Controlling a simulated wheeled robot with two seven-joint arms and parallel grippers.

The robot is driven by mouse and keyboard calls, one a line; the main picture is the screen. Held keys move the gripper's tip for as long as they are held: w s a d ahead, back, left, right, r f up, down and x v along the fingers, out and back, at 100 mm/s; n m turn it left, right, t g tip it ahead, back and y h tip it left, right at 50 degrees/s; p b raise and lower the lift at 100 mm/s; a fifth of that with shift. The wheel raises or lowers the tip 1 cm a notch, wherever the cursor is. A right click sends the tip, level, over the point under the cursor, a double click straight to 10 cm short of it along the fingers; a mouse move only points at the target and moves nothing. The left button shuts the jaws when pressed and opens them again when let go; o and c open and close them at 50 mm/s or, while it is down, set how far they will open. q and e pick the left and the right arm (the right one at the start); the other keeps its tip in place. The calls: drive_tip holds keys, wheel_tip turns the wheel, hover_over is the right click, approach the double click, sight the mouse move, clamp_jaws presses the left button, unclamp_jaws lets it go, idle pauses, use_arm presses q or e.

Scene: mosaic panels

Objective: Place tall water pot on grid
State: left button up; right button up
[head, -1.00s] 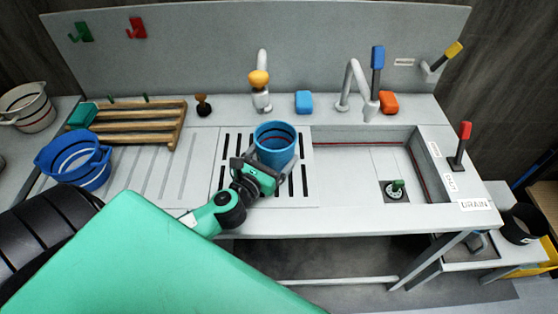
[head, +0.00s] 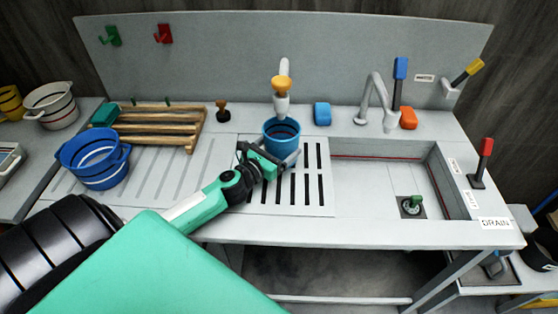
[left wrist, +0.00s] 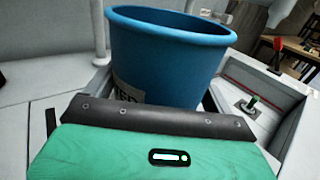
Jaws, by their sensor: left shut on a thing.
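The tall blue water pot (head: 281,138) is upright at the back of the slotted grid (head: 312,187), in line with the yellow-headed tap (head: 282,85). It fills the upper middle of the left wrist view (left wrist: 170,55), with a label partly hidden low on its side. My left gripper (head: 270,162) is shut on the pot's near side. In the left wrist view the green and black gripper (left wrist: 160,112) covers the pot's lower front. I cannot tell whether the pot's base touches the grid. My right gripper is not in view.
A wide blue pot (head: 92,160) stands on the ribbed drainboard at left, before a wooden rack (head: 155,128). The sink basin (head: 375,185) lies right of the grid. Blue (head: 322,113) and orange (head: 408,118) sponges sit behind. The grid's front and right are bare.

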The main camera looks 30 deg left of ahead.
use_arm(q)
drive_tip(key=shift+f, duration=0.55)
drive_tip(key=shift+f+b, duration=0.4)
drive_tip(key=shift+f, duration=1.4)
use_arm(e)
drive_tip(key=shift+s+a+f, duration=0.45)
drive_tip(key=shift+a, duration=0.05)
use_arm(q)
drive_tip(key=shift+f, duration=0.1)
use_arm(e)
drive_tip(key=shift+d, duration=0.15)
